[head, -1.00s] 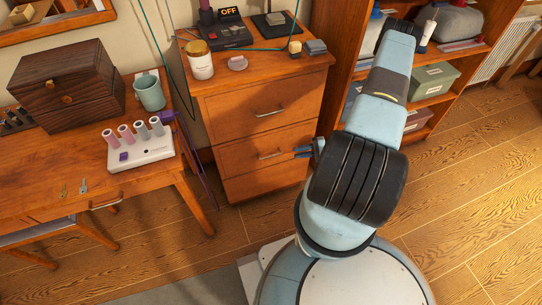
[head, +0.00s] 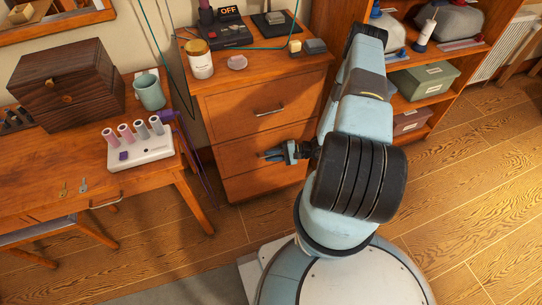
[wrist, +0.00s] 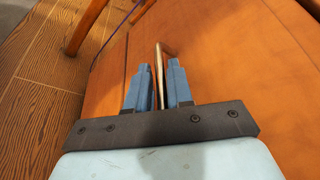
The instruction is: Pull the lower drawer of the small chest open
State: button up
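The small wooden chest (head: 290,84) stands beside the desk in the head view. Its upper drawer (head: 235,112) is shut and has a metal handle (head: 269,111). The lower drawer (head: 236,148) looks shut; my gripper (head: 270,155) is in front of its handle and mostly hides it there. In the wrist view, the handle (wrist: 160,62) runs as a thin metal bar between the two blue fingers of my gripper (wrist: 159,85). The fingers are apart, one on each side of the bar, with small gaps showing. The drawer front (wrist: 215,60) fills the view behind them.
The desk (head: 60,160) stands left of the chest. A jar (head: 199,60), a phone-like device (head: 225,35) and small items are on the chest top. A shelf unit (head: 440,97) stands to the right. The wooden floor (head: 470,200) at the right is clear.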

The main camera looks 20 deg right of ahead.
grip_shut()
jog(key=shift+s, duration=0.1)
dwell(0.4)
jog(key=s, duration=2.1)
grip_release()
jog(key=v, duration=1.3)
jog(key=shift+s+d, duration=0.15)
jog(key=shift+d, duration=0.2)
